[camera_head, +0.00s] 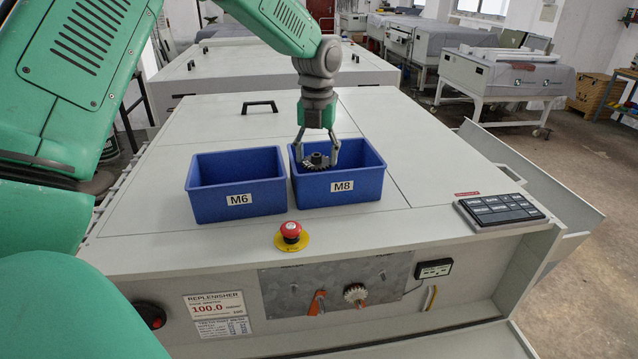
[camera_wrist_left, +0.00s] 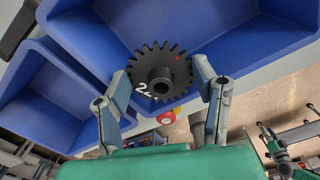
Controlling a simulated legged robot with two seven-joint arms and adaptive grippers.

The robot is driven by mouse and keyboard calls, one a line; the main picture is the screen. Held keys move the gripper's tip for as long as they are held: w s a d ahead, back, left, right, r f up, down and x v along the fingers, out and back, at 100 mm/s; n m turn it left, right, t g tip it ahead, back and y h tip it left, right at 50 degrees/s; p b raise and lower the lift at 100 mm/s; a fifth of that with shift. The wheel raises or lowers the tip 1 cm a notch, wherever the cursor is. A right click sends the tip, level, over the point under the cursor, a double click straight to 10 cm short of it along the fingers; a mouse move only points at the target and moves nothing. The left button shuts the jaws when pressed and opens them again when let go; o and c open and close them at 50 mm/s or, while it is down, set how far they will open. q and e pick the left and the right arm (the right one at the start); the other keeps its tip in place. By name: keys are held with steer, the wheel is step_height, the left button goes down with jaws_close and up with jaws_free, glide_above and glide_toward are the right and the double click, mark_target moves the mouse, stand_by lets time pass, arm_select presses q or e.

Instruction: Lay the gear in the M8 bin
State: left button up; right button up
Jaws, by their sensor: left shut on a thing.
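The dark toothed gear (camera_head: 317,161) is in the head view at the M8 bin, between the fingers of my left gripper (camera_head: 317,157). In the left wrist view the gear (camera_wrist_left: 160,72) shows its hub facing the camera, and the fingers of my left gripper (camera_wrist_left: 162,88) are on either side of it. The gripper is shut on the gear. The blue M8 bin (camera_head: 342,190) stands on the machine top, with the gear over or inside its open top; I cannot tell if the gear touches the floor. My right gripper is not in view.
The blue M6 bin (camera_head: 238,201) stands empty just left of the M8 bin. A red emergency button (camera_head: 291,231) is in front of the bins, and a dark keypad (camera_head: 502,211) lies at the right. A black handle (camera_head: 259,105) is behind.

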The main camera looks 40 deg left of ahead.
mark_target(320, 169)
arm_select(q)
steer(key=f, duration=0.2)
steer(key=w+f, duration=0.1)
steer(key=f, duration=0.1)
steer(key=shift+d, duration=0.15)
steer(key=shift+s+f, duration=0.2)
steer(key=shift+f, duration=0.05)
steer(key=f, duration=0.1)
steer(key=f+p, duration=0.1)
steer(key=f, duration=0.1)
steer(key=shift+s+f, duration=0.2)
steer(key=shift+f, duration=0.05)
steer(key=shift+w+a+f, duration=0.2)
steer(key=shift+f, duration=0.1)
steer(key=o, duration=0.8)
steer(key=shift+d+r, duration=0.1)
steer(key=shift+c, duration=0.2)
steer(key=shift+s, duration=0.1)
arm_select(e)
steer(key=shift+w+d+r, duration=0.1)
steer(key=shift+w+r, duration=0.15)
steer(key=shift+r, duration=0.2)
